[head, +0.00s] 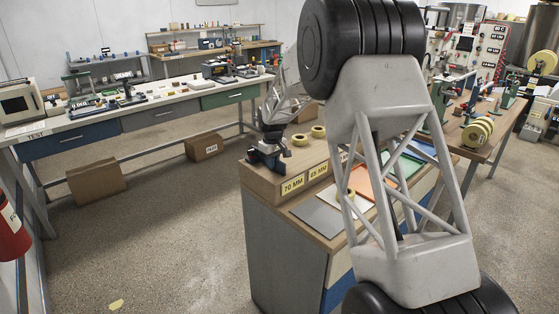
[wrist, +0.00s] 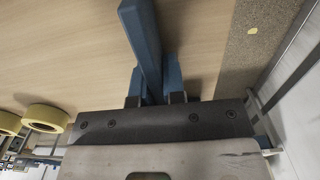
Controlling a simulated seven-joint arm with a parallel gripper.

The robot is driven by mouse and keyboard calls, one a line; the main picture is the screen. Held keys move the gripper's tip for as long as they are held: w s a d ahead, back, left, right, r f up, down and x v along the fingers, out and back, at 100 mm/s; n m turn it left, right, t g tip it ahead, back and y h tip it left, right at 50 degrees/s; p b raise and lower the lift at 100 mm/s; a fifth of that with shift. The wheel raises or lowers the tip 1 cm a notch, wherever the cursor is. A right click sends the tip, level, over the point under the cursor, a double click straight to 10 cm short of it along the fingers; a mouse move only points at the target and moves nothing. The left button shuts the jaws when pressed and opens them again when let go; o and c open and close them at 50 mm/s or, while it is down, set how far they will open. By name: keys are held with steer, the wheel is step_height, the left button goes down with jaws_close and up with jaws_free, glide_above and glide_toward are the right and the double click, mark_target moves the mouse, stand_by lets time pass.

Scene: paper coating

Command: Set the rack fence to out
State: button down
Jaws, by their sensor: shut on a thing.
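The rack (head: 262,178) is a low wooden block with yellow size labels, on a wood-topped cabinet. A blue part (head: 262,162), which looks like the rack fence, is at its left end. My gripper (head: 272,148) is down at that end, small and partly hidden by its own dark body. In the wrist view a long blue bar (wrist: 141,35) runs up from between the fingers of my gripper (wrist: 154,92). The jaws are shut on this bar. Its lower end is hidden behind the gripper body. I cannot tell which labelled position the fence is in.
Yellow tape rolls (head: 300,140) sit on the rack right of my gripper; one roll (wrist: 47,117) shows at left in the wrist view. Coloured sheets (head: 372,188) lie on the cabinet in front. A long bench (head: 150,112) stands at left, with open floor between.

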steer(key=shift+s+a, duration=0.15)
steer(key=c, duration=1.2)
jaws_free()
steer(key=shift+r, duration=3.95)
